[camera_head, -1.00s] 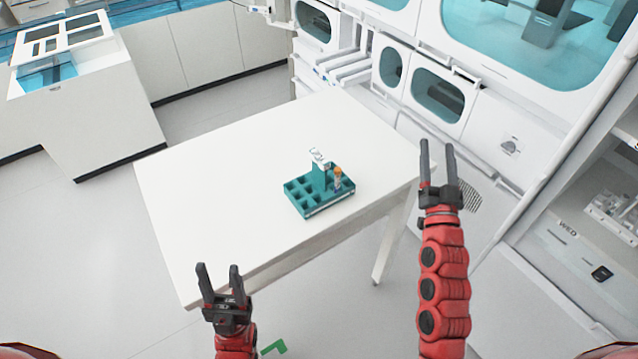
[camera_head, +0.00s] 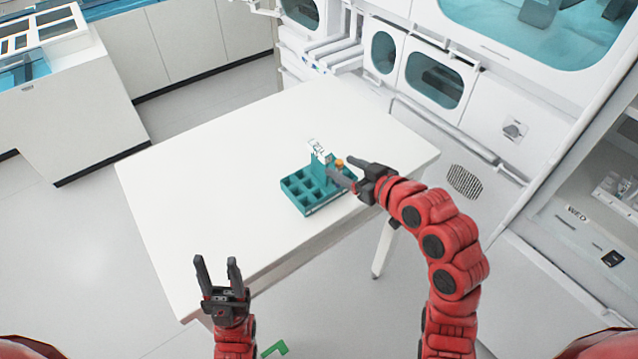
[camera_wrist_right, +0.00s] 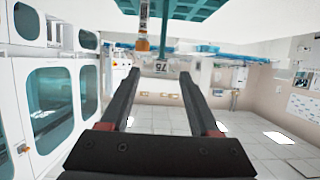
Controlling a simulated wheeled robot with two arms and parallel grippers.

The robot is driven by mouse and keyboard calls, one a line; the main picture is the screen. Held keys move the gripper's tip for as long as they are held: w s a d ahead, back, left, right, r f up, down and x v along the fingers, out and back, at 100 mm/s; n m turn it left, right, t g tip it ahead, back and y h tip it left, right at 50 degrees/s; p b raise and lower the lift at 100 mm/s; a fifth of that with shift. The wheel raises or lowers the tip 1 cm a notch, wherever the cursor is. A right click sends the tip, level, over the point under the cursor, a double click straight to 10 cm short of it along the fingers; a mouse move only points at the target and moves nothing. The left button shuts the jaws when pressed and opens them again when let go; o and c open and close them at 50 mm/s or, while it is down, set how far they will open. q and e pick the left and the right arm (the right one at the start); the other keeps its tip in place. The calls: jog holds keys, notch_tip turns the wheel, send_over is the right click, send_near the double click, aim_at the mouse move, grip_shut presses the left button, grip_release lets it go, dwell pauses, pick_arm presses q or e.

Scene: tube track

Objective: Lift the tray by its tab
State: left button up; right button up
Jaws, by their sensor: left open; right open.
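The teal tray (camera_head: 303,196) with square compartments sits on the white table. An upright tab (camera_head: 318,165) with a white label (camera_head: 317,150) rises from it. A tube with an orange cap (camera_head: 339,163) stands at its right side, partly hidden by my right gripper. My right gripper (camera_head: 342,171) is open at the tray's right side, pointing at the tab. My left gripper (camera_head: 217,263) is open and empty by the table's front left.
The white table (camera_head: 210,185) is clear around the tray. White cabinets with round-cornered windows (camera_head: 434,80) stand behind it at the right. A white counter (camera_head: 75,120) stands at the far left. A shelf unit (camera_head: 590,205) is at the right.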

aim_at(329, 158)
jog(key=p+x, duration=0.1)
jog(key=x, duration=0.3)
jog(key=p+x, duration=0.1)
jog(key=x, duration=0.1)
jog(key=shift+w+a+r+p, duration=0.15)
jog(key=shift+w+a+p, duration=0.1)
jog(key=shift+w+p, duration=0.05)
jog(key=shift+w+a+f, duration=0.1)
jog(key=shift+w+f, duration=0.1)
jog(key=shift+f, duration=0.05)
jog(key=shift+w+a+p, duration=0.25)
jog(key=shift+w+p, duration=0.05)
jog(key=shift+p, duration=0.15)
jog(key=p+x, duration=0.2)
jog(key=x, duration=0.2)
jog(key=shift+a+r+p, duration=0.15)
jog(key=shift+r+p, duration=0.15)
jog(key=shift+p, duration=0.1)
jog(key=shift+w+a+f, duration=0.1)
jog(key=shift+w+f, duration=0.15)
jog(key=shift+f, duration=0.05)
grip_shut()
